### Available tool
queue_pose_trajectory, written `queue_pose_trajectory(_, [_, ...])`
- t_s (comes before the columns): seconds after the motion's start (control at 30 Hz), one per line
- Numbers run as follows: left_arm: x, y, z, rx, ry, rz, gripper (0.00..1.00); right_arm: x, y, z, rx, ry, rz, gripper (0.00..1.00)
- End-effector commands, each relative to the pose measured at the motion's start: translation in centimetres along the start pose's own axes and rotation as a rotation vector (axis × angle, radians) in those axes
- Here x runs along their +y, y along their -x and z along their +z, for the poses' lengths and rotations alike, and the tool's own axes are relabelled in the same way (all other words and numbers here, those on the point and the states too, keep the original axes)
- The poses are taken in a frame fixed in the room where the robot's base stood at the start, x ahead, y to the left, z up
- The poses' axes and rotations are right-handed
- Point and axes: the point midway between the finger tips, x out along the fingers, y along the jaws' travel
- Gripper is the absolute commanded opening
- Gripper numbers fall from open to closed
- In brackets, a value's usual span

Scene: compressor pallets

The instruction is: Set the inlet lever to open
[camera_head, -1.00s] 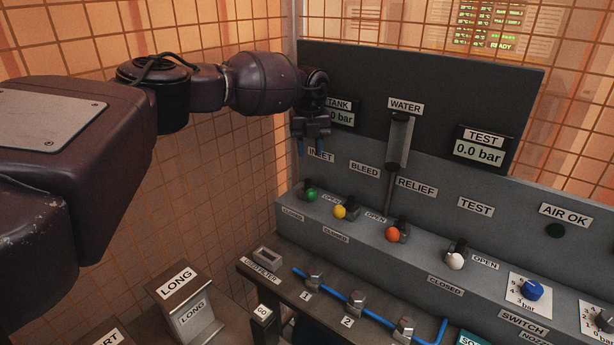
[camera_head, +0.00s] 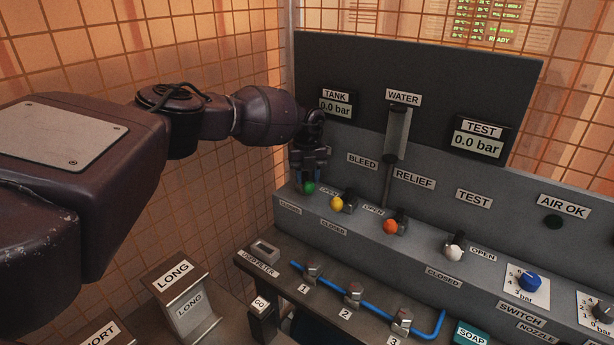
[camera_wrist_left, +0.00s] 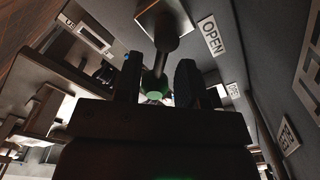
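The inlet lever, with a green knob (camera_head: 309,188), stands at the left end of the grey valve ledge. It also shows in the left wrist view (camera_wrist_left: 156,92). A CLOSED label (camera_head: 290,209) lies in front of it, and an OPEN label (camera_wrist_left: 211,36) is beside it in the left wrist view. The fingers look apart in the left wrist view, with no clear grip. The gripper hides the INLET label. My right gripper is out of view.
The yellow knob (camera_head: 337,204) of the bleed lever is close on the right. The orange relief knob (camera_head: 390,227) and white test knob (camera_head: 454,252) stand farther along. The tank display (camera_head: 336,107) reads 0.0 bar. A mesh wall is on the left.

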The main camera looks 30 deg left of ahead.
Motion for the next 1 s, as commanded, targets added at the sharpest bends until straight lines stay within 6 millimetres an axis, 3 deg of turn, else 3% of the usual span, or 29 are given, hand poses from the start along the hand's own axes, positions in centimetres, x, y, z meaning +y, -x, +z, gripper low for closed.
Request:
queue_pose_trajectory(0.23, [0.01, -0.03, 0.00, 0.000, 0.000, 0.000, 0.36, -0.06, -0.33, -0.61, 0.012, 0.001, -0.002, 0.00])
queue_pose_trajectory(0.47, [0.01, -0.03, -0.01, 0.000, 0.000, 0.000, 0.01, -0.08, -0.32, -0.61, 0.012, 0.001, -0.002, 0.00])
queue_pose_trajectory(1.0, [-0.23, -0.08, -0.28, 0.007, 0.048, 0.003, 0.00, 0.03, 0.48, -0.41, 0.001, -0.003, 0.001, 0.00])
